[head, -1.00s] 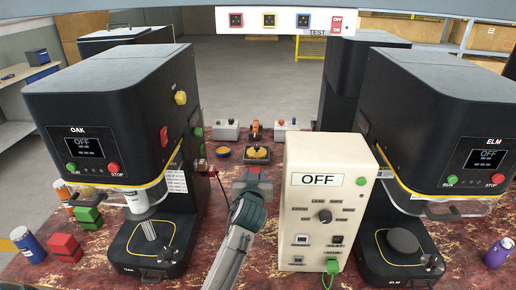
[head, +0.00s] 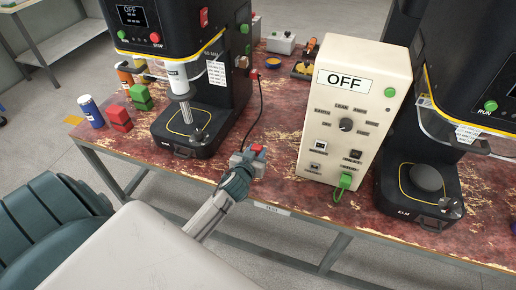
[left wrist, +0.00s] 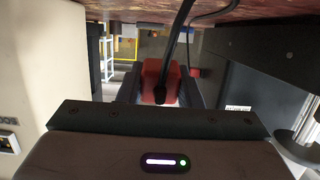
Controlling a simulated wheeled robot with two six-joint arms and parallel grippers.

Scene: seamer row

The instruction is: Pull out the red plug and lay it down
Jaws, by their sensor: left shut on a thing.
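My left gripper (head: 248,158) is shut on the red plug (head: 259,149), over the front part of the red-brown table between the OAK machine and the cream test box. In the left wrist view the red plug (left wrist: 158,80) sits between the dark fingers, with a black cable coming off it. In the head view the black cable (head: 261,100) runs from the held plug up to the OAK machine's right side, near a small red fitting (head: 253,74). I cannot tell whether the plug touches the table. My right gripper is not in view.
The cream test box (head: 352,110) reads OFF and has a green plug (head: 346,181) low on its front. The OAK machine (head: 180,30) stands left, the ELM machine (head: 470,80) right. Red and green blocks (head: 118,117) and a blue bottle (head: 91,111) are at left. The table front is mostly clear.

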